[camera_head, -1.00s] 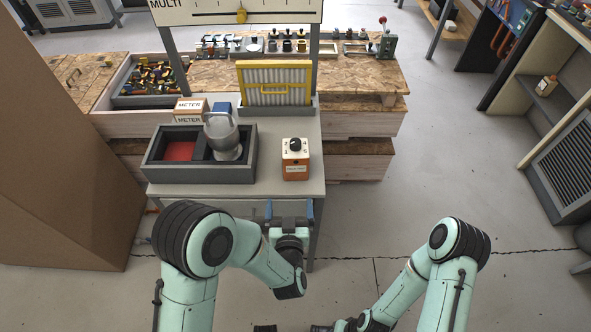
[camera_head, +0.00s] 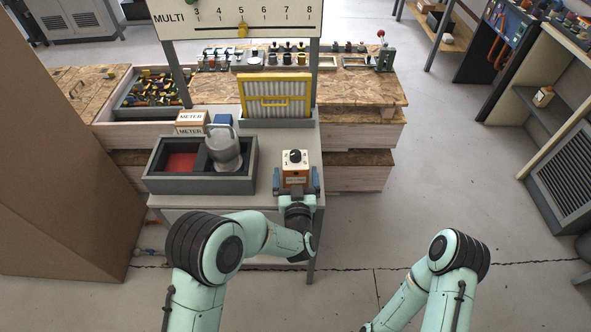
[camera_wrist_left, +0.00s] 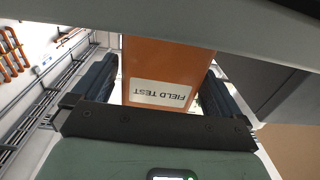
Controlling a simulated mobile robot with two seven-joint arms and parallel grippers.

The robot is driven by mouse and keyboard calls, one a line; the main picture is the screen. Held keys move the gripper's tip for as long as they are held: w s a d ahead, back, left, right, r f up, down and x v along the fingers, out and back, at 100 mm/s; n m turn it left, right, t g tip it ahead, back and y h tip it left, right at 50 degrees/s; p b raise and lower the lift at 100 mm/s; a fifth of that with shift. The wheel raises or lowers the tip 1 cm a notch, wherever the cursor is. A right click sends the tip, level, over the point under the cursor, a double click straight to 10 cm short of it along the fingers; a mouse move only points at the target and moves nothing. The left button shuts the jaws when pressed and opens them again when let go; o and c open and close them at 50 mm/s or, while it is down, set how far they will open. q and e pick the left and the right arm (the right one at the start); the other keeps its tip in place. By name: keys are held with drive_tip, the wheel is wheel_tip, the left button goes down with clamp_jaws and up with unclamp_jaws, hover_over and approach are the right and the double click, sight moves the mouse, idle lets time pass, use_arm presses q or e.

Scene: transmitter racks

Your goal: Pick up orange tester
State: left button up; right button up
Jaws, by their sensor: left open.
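The orange tester (camera_head: 294,168) stands upright on the grey table, with a white top and a black knob. In the left wrist view its orange face with the "FIELD TEST" label (camera_wrist_left: 165,75) is close in front. My left gripper (camera_head: 296,180) is open, with one blue finger on each side of the tester. In the left wrist view the fingers (camera_wrist_left: 158,85) flank it, and a gap shows at the right finger. My right arm shows at the lower right, but its gripper is out of view.
A dark divided tray (camera_head: 200,185) with a red pad and a grey jug-like vessel (camera_head: 224,150) stands to the left. A yellow-framed filter (camera_head: 275,98) and METER boxes (camera_head: 190,122) stand behind. A meter board (camera_head: 240,18) hangs above. The table's front edge is close.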

sight(295, 153)
use_arm(q)
drive_tip(key=shift+w, duration=1.15)
drive_tip(key=c, duration=1.2)
drive_tip(key=shift+r, duration=0.15)
wheel_tip(295, 153, up, 20)
drive_tip(key=shift+f+p, duration=0.1)
drive_tip(key=shift+p, duration=0.9)
drive_tip(key=shift+f, duration=0.1)
